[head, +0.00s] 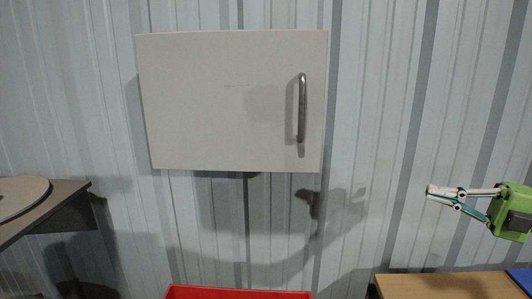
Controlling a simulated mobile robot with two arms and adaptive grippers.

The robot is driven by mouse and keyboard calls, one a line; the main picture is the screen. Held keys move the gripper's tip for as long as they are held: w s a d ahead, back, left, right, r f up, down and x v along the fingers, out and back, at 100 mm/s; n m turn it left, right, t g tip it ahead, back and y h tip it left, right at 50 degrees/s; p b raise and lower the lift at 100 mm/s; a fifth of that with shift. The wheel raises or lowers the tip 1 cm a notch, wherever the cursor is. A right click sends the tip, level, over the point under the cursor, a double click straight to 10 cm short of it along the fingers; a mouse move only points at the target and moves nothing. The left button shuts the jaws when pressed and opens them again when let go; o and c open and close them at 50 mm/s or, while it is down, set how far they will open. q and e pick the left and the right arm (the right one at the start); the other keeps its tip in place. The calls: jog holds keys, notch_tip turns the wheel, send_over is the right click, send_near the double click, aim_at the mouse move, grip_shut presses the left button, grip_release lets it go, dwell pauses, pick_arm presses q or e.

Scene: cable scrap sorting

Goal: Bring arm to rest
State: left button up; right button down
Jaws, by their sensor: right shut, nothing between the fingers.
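My right gripper (432,192) shows at the right side of the head view, with a green body and white and teal fingers. It points left, its fingertips are together, and nothing is between them. It is in the air above the wooden table. My left gripper is not in view.
A white wall cabinet (220,110) with a metal handle (302,108) is closed on the corrugated wall. A red bin (240,294) shows at the bottom edge. A wooden table (445,287) with a blue item (521,278) is at lower right. A dark shelf (68,199) bearing a round disc (20,193) is at left.

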jog(key=w+a+f+m+t+h, duration=0.5)
jog(key=w+a+f+m+t, duration=0.4)
jog(key=m, duration=0.3)
jog(key=s+f+m+h, duration=0.3)
jog(key=f+m+h, duration=0.2)
jog(key=f, duration=0.3)
jog(key=s+f+m+h, duration=0.2)
jog(key=f+m+h, duration=0.3)
jog(key=f, duration=0.2)
jog(key=s+a+f+m+g+h, duration=0.25)
jog(key=s+f+m+g, duration=0.3)
jog(key=s+f, duration=0.95)
jog(key=s+a+f+g, duration=0.1)
jog(key=s+f+g, duration=0.15)
jog(key=s, duration=0.35)
jog(key=s+a+f+m+g, duration=0.1)
jog(key=s+a+g, duration=0.15)
jog(key=s, duration=0.35)
jog(key=s+f+g, duration=0.1)
jog(key=s+g, duration=0.2)
jog(key=s, duration=0.4)
notch_tip(320, 180, down, 28)
jog(key=s+r+g, duration=0.1)
jog(key=s, duration=0.1)
jog(key=s+d+f+g, duration=0.1)
jog(key=s+d+f, duration=0.1)
jog(key=s+f, duration=1.4)
jog(key=shift+s+d+f+b, duration=0.3)
jog(key=shift+s+f+b, duration=0.1)
jog(key=shift+s, duration=0.3)
